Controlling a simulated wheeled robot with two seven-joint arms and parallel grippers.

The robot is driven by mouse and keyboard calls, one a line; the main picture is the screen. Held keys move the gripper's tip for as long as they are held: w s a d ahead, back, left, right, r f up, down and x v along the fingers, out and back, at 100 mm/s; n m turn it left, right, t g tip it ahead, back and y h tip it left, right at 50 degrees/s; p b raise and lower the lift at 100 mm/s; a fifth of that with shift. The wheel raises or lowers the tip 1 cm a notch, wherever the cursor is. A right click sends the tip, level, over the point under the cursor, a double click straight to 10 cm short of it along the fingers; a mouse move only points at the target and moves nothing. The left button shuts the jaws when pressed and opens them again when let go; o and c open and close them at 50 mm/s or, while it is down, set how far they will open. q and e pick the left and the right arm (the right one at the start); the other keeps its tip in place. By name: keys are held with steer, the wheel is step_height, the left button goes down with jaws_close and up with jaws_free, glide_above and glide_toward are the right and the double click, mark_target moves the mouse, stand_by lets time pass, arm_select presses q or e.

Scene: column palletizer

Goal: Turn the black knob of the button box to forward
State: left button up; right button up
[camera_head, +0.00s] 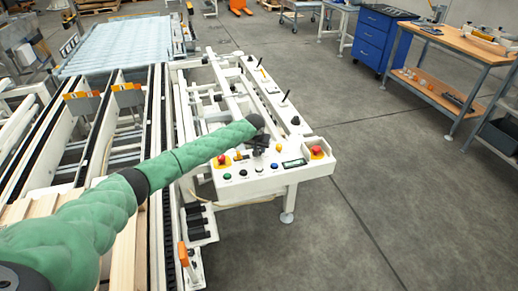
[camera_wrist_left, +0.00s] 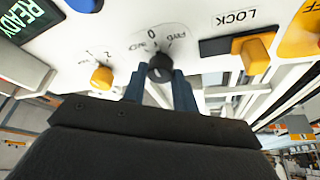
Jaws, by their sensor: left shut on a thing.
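The white button box (camera_head: 290,177) stands at the front end of the conveyor frame in the head view. Its black knob (camera_wrist_left: 160,67) is at the top middle of the left wrist view, seen upside down with a "0" and partly legible markings around it. My left gripper (camera_wrist_left: 158,78) has its two blue fingers on either side of the knob and is shut on it. In the head view the left gripper (camera_head: 258,142) is over the box's panel and covers the knob. The knob's exact pointing direction is hard to tell. My right gripper is not in view.
Red emergency buttons (camera_head: 317,152) sit at both ends of the panel. A yellow selector (camera_wrist_left: 102,77) and an orange lock switch (camera_wrist_left: 253,54) flank the knob closely. Green, blue and other small buttons line the panel's front. Open floor lies to the right.

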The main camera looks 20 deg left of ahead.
arm_select(q)
steer(key=m+h, duration=0.1)
steer(key=m, duration=0.2)
steer(key=shift+a+f, duration=0.1)
steer(key=shift+m+h+b, duration=0.3)
steer(key=shift+m+h, duration=0.1)
steer(key=shift+m, duration=0.5)
steer(key=shift+a+m+g+h+b, duration=0.1)
steer(key=shift+m+g+h+b, duration=0.3)
steer(key=shift+m, duration=0.7)
steer(key=shift+m+h+b, duration=0.3)
steer(key=shift+m+b, duration=0.2)
steer(key=shift+m, duration=0.5)
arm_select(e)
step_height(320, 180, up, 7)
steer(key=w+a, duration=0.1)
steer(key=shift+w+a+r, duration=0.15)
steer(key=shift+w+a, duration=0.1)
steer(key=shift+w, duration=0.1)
arm_select(q)
steer(key=o, duration=1)
steer(key=shift+c, duration=0.2)
